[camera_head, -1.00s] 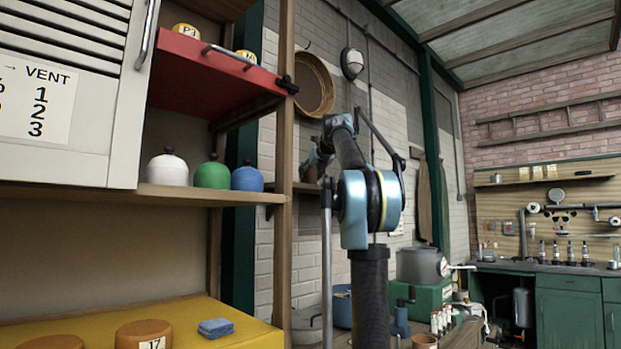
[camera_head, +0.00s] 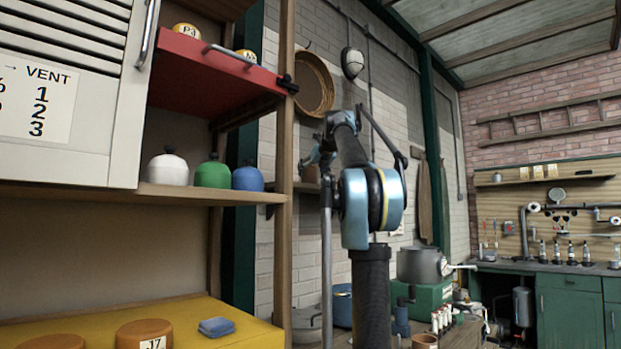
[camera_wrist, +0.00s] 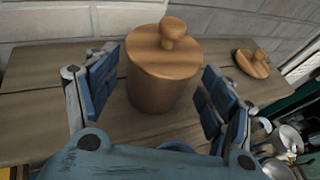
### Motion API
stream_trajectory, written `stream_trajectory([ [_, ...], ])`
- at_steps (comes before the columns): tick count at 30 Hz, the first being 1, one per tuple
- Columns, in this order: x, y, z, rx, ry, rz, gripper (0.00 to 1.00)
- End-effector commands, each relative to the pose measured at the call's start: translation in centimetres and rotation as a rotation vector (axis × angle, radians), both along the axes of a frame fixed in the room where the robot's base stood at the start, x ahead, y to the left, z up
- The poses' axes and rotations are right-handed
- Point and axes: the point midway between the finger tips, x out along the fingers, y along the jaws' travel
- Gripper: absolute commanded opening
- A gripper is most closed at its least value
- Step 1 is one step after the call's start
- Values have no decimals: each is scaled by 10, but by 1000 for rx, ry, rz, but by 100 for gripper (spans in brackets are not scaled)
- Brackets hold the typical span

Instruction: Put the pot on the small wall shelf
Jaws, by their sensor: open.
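A brown lidded pot (camera_wrist: 156,85) with a round knob stands upright on a wooden board, the small wall shelf (camera_wrist: 45,112), against pale bricks in the wrist view. My gripper (camera_wrist: 160,80) is open, with one blue-padded finger on each side of the pot. Gaps show between both fingers and the pot. In the head view, the small wall shelf (camera_head: 304,187) shows behind the wooden post, with part of the pot (camera_head: 311,174) on it. My gripper (camera_head: 317,156) is just above there, small and partly hidden by my arm.
A second brown knobbed lid or low vessel (camera_wrist: 252,63) sits right of the pot. The wooden post (camera_head: 284,150) and a shelf with white, green and blue jars (camera_head: 212,174) stand left of my arm. A grey cooker (camera_head: 421,264) is lower right.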

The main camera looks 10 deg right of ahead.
Motion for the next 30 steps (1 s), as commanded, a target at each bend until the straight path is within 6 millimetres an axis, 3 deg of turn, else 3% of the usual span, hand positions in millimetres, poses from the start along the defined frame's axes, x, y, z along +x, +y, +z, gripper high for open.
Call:
stream_trajectory([
  [15, -82, -20, 34, 1, 0, -1, 75],
  [21, -94, -22, 39, 0, 0, 0, 75],
  [30, -97, -21, 39, -7, 0, 5, 75],
])
